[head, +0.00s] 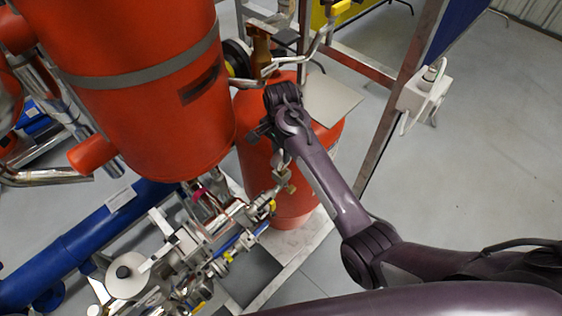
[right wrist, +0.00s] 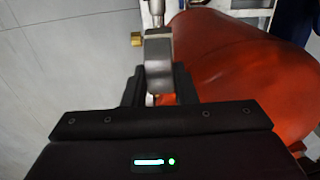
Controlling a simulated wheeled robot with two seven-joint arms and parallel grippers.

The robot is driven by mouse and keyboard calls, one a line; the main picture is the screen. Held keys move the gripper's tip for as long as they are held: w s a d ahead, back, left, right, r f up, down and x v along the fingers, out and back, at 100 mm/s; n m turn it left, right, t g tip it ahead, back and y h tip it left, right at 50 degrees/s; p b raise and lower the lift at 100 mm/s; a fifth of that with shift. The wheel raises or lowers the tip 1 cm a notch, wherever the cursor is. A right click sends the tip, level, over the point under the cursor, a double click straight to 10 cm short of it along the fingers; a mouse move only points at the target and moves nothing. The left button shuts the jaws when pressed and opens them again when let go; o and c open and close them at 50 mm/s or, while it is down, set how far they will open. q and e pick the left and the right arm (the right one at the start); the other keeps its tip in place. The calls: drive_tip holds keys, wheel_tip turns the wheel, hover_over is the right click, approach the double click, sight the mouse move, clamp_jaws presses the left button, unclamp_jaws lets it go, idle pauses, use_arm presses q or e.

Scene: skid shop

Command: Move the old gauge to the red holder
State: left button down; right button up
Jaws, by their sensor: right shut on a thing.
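My right gripper (right wrist: 159,88) is shut on a grey, narrow body seen edge-on, which appears to be the old gauge (right wrist: 158,60). Its face is turned out of sight. A metal stem (right wrist: 156,8) continues from its far end, with a brass fitting (right wrist: 137,39) beside it. I cannot tell whether it is still joined to pipework. In the head view my right gripper (head: 279,148) is in front of the orange-red tank, mostly hidden by the wrist. I cannot make out the red holder for certain. My left gripper is not in view.
A large orange vessel (head: 140,60) stands at the left, with an orange-red tank (head: 262,165) behind my right arm. Valves and pipes (head: 195,245) crowd the lower left beside a blue pipe (head: 100,235). A frame post (head: 385,130) stands right; the floor (head: 480,150) beyond is clear.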

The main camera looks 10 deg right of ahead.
drive_tip(key=shift+r, duration=2.35)
